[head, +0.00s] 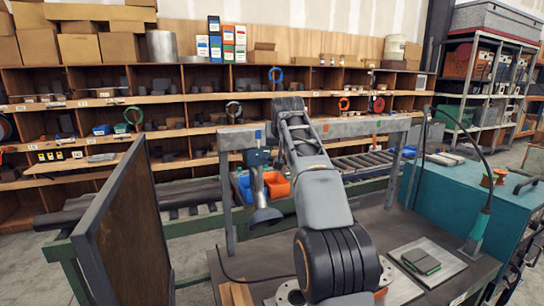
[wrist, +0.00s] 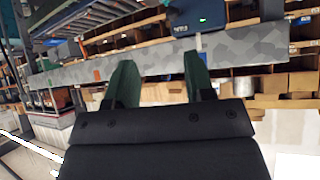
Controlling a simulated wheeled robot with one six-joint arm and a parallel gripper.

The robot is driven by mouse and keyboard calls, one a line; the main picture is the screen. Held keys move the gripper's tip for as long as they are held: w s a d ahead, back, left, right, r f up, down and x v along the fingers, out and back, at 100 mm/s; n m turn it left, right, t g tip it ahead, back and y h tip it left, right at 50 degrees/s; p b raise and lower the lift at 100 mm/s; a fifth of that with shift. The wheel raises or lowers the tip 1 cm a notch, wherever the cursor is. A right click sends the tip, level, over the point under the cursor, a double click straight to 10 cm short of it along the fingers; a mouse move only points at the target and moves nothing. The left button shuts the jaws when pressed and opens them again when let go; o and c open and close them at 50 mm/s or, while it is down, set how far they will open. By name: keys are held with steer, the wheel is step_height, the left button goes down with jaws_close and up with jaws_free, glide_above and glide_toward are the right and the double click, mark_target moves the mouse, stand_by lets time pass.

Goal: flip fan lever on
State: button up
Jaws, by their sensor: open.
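A dark blue box (wrist: 205,18) with a small green mark and pale lettering shows at the top of the wrist view, against a grey mottled beam (wrist: 240,48). A short pale upright piece (wrist: 198,42), possibly the lever, sits at its edge; I cannot tell its setting. My gripper (wrist: 160,72) is open and empty, with its two green fingers pointing at the beam. The right finger is nearly in line with the pale piece; contact is not visible. In the head view a blue box (head: 257,158) hangs under the beam, left of my arm, which hides my gripper.
A dark funnel-shaped hood (head: 266,215) hangs below the box. Blue and orange bins (head: 277,184) stand behind it. A brown panel (head: 128,225) rises at left. A plate with a green-grey block (head: 427,262) lies on the bench at right, near a lamp (head: 478,230).

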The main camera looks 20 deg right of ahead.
mark_target(272, 159)
steer(key=s+f+m+t+y+b, duration=0.4)
steer(key=f+m+y+b, duration=0.1)
steer(key=f+m+b, duration=0.5)
steer(key=w+m+t+p, duration=0.1)
steer(key=w+m, duration=0.3)
steer(key=w+d+r+m+t+p, duration=0.1)
steer(key=w+m+t, duration=0.1)
steer(key=w+m, duration=0.2)
steer(key=w+m+t+h+p, duration=0.1)
steer(key=w+m, duration=0.3)
steer(key=w, duration=0.1)
steer(key=shift+d+r+m+t+p, duration=0.15)
steer(key=shift+r+m+t+p, duration=0.15)
steer(key=shift+p, duration=0.1)
steer(key=shift+w+f+p, duration=0.2)
steer(key=shift+w+p, duration=0.2)
steer(key=shift+w, duration=0.45)
steer(key=shift+c, duration=0.5)
